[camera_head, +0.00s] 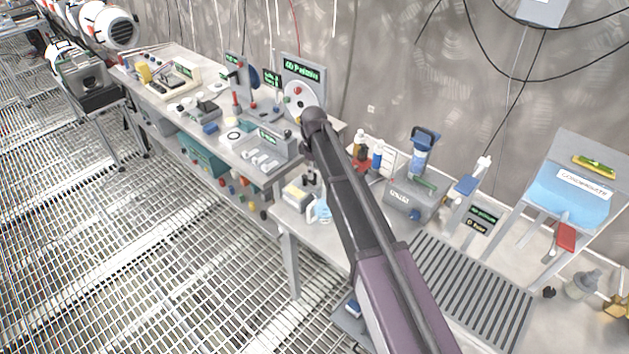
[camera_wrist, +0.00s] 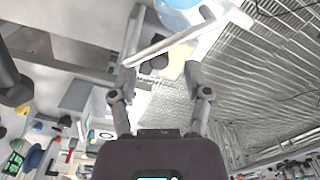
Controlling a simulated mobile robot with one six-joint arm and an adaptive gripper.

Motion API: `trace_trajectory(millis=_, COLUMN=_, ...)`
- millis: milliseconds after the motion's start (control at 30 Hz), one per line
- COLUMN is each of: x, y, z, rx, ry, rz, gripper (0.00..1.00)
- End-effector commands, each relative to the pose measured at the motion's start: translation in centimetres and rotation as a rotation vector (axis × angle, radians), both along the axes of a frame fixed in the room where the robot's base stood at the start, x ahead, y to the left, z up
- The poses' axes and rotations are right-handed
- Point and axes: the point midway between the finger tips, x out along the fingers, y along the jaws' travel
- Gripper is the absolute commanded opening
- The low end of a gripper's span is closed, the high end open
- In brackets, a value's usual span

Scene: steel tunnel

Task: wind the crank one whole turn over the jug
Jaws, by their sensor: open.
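A light blue jug (camera_head: 321,210) stands near the front left corner of the nearer bench in the head view. A round blue shape (camera_wrist: 182,14) at the top of the wrist view may be the same jug. My gripper (camera_wrist: 160,78) is open, its two fingers spread with nothing clamped. A pale bar (camera_wrist: 165,45) slants just beyond the fingertips, and dark rounded pieces (camera_wrist: 155,62) show between them. I cannot tell whether these belong to the crank. In the head view my arm hides most of the gripper and part of the area by the jug.
A pale box (camera_head: 296,196) sits left of the jug. Behind it are bottles (camera_head: 360,146) and a grey case (camera_head: 408,198). A slatted rack (camera_head: 470,285) and a blue condensate basin (camera_head: 568,197) lie to the right. The grating floor (camera_head: 190,270) is open at left.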

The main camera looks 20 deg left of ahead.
Motion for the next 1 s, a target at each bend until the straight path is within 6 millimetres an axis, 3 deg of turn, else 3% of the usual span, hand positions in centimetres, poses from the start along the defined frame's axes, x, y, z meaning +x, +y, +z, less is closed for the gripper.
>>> trace_trajectory(millis=300, x=0.0, y=0.0, z=-2.4, rx=0.0, ry=0.0, rz=0.0, gripper=0.62)
trace_trajectory(millis=833, x=-0.1, y=0.1, z=-2.7, rx=0.0, ry=0.0, rz=0.001, gripper=0.62)
trace_trajectory(millis=867, x=-0.1, y=0.1, z=-2.7, rx=0.0, ry=0.0, rz=0.001, gripper=0.56)
trace_trajectory(millis=1000, x=-0.1, y=0.1, z=-2.7, rx=0.0, ry=0.0, rz=0.001, gripper=0.15)
